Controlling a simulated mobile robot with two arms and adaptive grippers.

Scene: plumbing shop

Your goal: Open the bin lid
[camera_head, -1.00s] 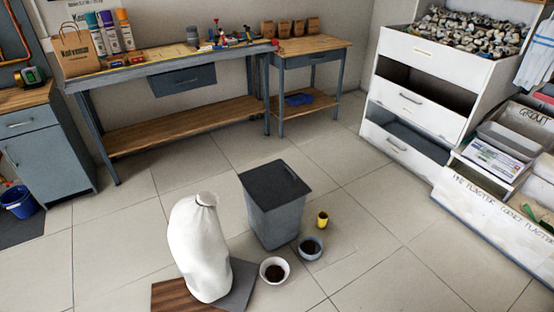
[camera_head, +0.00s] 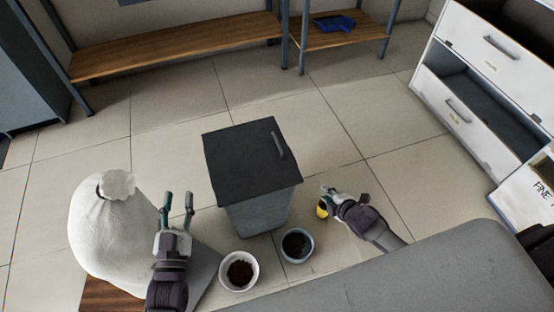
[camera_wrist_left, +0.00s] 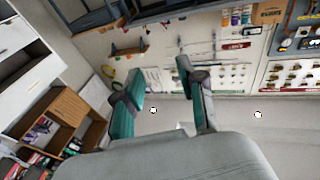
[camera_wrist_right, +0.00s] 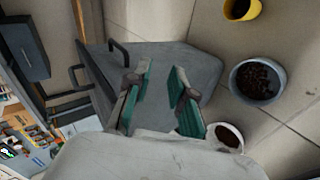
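The grey bin (camera_head: 258,215) stands upright on the tiled floor, mid-picture in the head view. Its dark lid (camera_head: 245,165) lies flat and closed on top, with a bar handle (camera_head: 279,145) near the right edge. My left gripper (camera_head: 178,198) is open and empty, left of the bin and in front of the white sack. My right gripper (camera_head: 327,200) is open and empty, right of the bin, and partly covers the yellow cup. The right wrist view shows the grey bin (camera_wrist_right: 185,62) beyond its parted fingers, with a dark handle (camera_wrist_right: 118,48). The left wrist view faces the tool wall.
The white sack (camera_head: 105,230) stands left on a board. A white bowl (camera_head: 239,271) and a blue-grey bowl (camera_head: 297,245), both with dark contents, sit before the bin. The yellow cup (camera_head: 321,209) stands right. The floor behind the bin is clear. White drawers (camera_head: 480,110) stand right.

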